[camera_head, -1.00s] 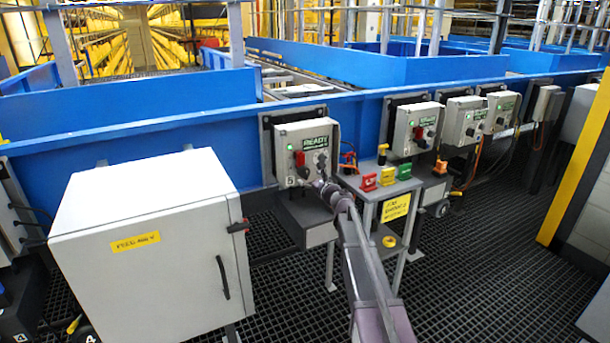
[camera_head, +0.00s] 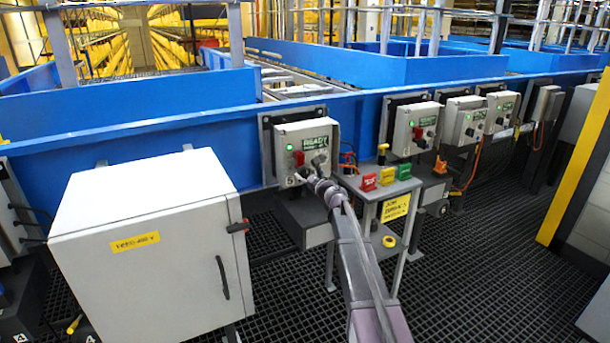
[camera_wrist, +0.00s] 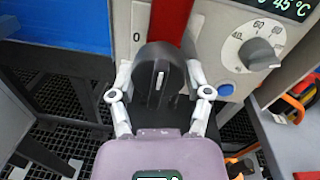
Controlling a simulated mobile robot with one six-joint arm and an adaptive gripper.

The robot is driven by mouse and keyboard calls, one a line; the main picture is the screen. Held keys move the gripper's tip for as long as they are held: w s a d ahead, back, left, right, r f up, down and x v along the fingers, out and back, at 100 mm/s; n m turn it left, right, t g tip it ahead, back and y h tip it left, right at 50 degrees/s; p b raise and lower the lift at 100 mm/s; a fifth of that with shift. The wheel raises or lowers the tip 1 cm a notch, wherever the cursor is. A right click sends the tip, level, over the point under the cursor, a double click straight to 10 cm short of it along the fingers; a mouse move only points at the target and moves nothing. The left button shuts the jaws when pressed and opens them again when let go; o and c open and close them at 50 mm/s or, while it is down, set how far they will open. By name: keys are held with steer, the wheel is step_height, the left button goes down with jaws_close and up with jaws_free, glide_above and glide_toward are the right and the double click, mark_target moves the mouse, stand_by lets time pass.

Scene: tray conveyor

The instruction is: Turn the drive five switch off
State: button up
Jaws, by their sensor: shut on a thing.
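The drive five switch (camera_head: 299,158) is on the front of the grey control box marked 5, left of its small dial. In the wrist view it shows as a red handle (camera_wrist: 172,18) pointing up above a dark rounded hub (camera_wrist: 158,62) with an upright white line. A "0" is printed on the panel left of it. My gripper (camera_wrist: 160,84) is shut on the switch, one finger on each side of the dark hub. In the head view my gripper (camera_head: 305,174) hides the switch's lower part. The box (camera_head: 322,134) has a green READY display.
A dial (camera_wrist: 257,53) sits close to the right of my gripper. A small stand (camera_head: 392,188) with red, yellow and green blocks stands right of my arm. A large grey cabinet (camera_head: 170,240) is at left. Similar control boxes (camera_head: 415,130) line the blue conveyor at right.

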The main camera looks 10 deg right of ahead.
steer(key=shift+n, duration=0.8)
steer(key=shift+w, duration=0.1)
steer(key=o, duration=1.1)
steer(key=shift+o, duration=0.2)
steer(key=shift+s, duration=0.2)
steer(key=v, duration=1.1)
steer(key=shift+s+d, duration=0.15)
steer(key=shift+s, duration=0.15)
